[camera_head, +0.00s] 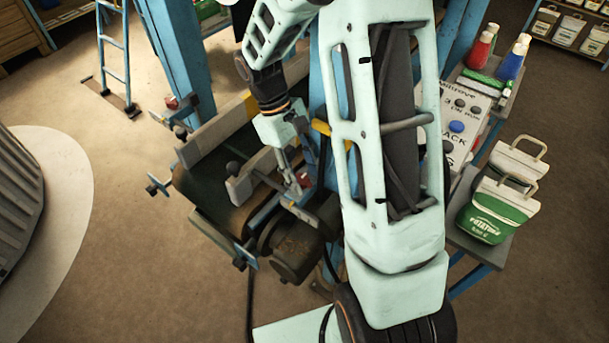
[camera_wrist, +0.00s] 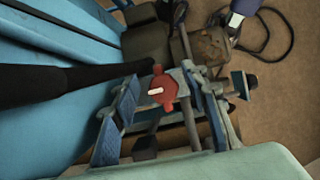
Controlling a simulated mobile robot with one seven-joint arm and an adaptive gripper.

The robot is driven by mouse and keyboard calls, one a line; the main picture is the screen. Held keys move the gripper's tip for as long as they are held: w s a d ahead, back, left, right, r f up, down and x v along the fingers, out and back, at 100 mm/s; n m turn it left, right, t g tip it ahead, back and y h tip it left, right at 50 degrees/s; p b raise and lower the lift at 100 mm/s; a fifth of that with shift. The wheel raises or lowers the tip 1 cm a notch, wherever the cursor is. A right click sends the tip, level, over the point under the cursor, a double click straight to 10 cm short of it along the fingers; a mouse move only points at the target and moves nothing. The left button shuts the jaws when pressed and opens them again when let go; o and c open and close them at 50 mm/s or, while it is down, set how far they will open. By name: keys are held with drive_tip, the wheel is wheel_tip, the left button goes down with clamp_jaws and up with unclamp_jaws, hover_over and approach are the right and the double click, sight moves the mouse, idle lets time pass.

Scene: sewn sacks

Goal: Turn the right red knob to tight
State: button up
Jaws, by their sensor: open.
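The right red knob (camera_head: 304,180) sits on the blue-framed conveyor machine, low at the near end of the side rail. In the wrist view the red knob (camera_wrist: 163,90) has lobes and a short white mark lying nearly level across it. My gripper (camera_head: 298,170) reaches down beside this knob in the head view. In the wrist view my gripper (camera_wrist: 165,82) is open, with one blue-padded finger on each side of the knob. I see no clear contact with it. A second red knob (camera_head: 171,102) sits at the far left of the machine, away from my gripper.
Side rails (camera_head: 215,130) and a dark belt (camera_head: 200,180) lie left of my gripper. A motor (camera_head: 298,248) juts out below. A control panel (camera_head: 465,115) and green-and-white potato sacks (camera_head: 490,215) stand at right. A blue ladder (camera_head: 113,50) is behind.

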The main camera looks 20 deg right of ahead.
drive_tip(key=v, duration=1.1)
drive_tip(key=shift+w, duration=0.1)
